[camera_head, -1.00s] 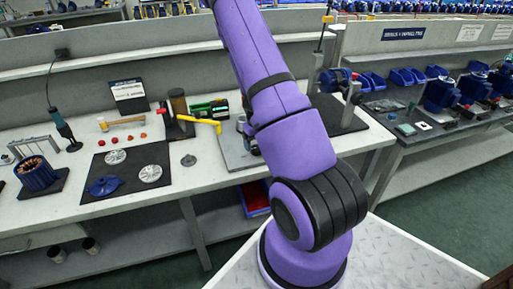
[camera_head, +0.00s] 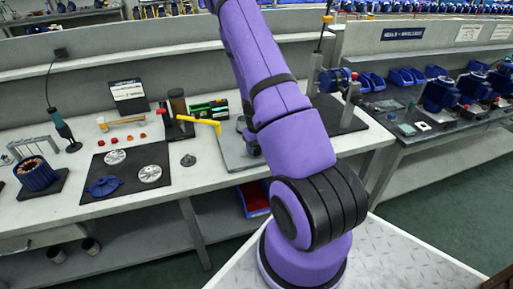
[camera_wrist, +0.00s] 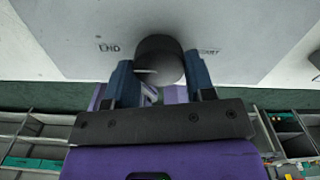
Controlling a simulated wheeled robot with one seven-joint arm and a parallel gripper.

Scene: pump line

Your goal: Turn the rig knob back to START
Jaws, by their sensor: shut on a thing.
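In the wrist view the dark round rig knob (camera_wrist: 159,52) stands on a pale grey panel (camera_wrist: 250,30). The label END (camera_wrist: 109,47) is to its left, and the label START (camera_wrist: 209,50) is to its right, partly covered. A short white line on the knob lies on its left side, towards END. My gripper (camera_wrist: 160,73) has one blue finger on each side of the knob and is shut on it.
A post (camera_head: 350,100) stands right of the arm.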

